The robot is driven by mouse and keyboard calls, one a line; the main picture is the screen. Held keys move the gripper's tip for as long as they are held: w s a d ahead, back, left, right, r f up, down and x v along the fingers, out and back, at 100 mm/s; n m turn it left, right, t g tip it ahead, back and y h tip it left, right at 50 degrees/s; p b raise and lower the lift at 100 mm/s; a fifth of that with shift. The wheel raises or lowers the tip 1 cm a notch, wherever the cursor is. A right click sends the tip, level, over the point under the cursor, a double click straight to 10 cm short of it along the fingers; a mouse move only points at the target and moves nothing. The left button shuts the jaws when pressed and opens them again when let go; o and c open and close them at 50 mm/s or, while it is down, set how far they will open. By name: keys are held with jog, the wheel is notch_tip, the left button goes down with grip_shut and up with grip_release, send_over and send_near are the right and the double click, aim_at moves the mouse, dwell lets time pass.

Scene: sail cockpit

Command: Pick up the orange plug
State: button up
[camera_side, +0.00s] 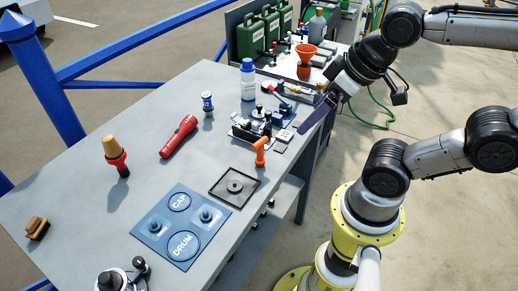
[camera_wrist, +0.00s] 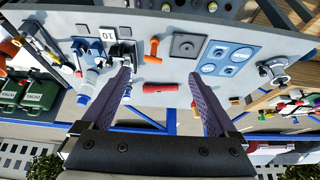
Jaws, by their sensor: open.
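The orange plug (camera_side: 260,152) stands on the grey table near its right edge, behind the dark square tray. It has a wider top and a narrow stem. It also shows in the wrist view (camera_wrist: 153,50), beyond my fingertips and between their lines. My gripper (camera_side: 303,129) is above the table's right edge, to the right of and higher than the plug, apart from it. In the wrist view my gripper (camera_wrist: 160,76) has its two purple fingers spread wide with nothing between them.
A dark square tray (camera_side: 217,190) and a blue CAP/DRUM panel (camera_side: 155,238) lie in front of the plug. A black-and-silver device (camera_side: 252,128) stands close behind it. A red flashlight (camera_side: 179,136) lies to the left. A blue-white bottle (camera_side: 248,80) stands at the back.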

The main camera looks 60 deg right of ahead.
dwell(0.3)
jog(key=c, duration=0.6)
jog(key=n+g, duration=0.6)
jog(key=n, duration=1)
send_over(260, 153)
jog(key=d, duration=0.1)
jog(key=f, duration=0.5)
jog(key=shift+w+f, duration=0.1)
jog(key=shift+w, duration=0.25)
notch_tip(260, 153, down, 14)
jog(key=shift+f, duration=0.1)
